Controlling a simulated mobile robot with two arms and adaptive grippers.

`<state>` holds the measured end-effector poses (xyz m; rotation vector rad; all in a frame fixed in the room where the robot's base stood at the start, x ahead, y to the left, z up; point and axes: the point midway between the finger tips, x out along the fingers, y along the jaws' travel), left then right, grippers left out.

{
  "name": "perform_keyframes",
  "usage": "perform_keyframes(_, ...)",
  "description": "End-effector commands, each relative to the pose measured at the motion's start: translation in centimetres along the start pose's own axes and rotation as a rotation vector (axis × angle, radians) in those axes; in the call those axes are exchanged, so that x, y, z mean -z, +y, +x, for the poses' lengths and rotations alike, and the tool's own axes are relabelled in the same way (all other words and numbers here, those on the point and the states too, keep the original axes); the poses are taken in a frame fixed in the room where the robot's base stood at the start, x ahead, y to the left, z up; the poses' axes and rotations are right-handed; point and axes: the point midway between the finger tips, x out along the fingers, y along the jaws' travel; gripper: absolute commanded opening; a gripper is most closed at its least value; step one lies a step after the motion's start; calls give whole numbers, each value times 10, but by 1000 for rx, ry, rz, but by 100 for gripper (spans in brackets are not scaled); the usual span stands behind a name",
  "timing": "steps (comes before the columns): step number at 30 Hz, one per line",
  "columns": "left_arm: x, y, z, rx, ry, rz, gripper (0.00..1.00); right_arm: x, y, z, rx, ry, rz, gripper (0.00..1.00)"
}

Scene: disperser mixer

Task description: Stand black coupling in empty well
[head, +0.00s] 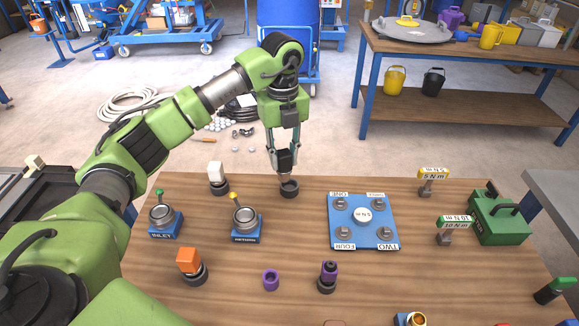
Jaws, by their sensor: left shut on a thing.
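My left gripper (286,170) points straight down over the back middle of the wooden table. It is shut on the black coupling, a small dark piece that its fingers largely cover. Directly below is a round black well (289,190). The fingertips are at or just over its rim; I cannot tell whether the coupling is inside it or only above it. My right gripper is not in view.
Other black wells hold a white block (215,173), an orange block (189,261) and a purple coupling (329,269). A loose purple coupling (271,280) stands in front. Blue INLET (164,232) and RETURN (245,236) valves and a blue plate (346,240) flank the well.

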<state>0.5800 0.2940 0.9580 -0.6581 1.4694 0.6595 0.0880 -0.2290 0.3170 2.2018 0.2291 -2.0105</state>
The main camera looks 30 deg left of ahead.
Motion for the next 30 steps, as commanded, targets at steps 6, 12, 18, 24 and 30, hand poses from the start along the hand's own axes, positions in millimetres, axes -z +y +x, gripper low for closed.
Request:
perform_keyframes(6,-16,-18,28,1,1,0,0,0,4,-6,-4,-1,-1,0)
perform_keyframes(12,-22,-24,39,2,1,-1,0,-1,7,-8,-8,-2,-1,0)
perform_keyframes(18,-22,-23,65,0,2,1,0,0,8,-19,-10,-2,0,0)
perform_keyframes(24,-23,-24,70,2,-1,1,0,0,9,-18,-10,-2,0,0)
perform_keyframes(30,-23,-23,74,2,0,1,0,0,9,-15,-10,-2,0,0)
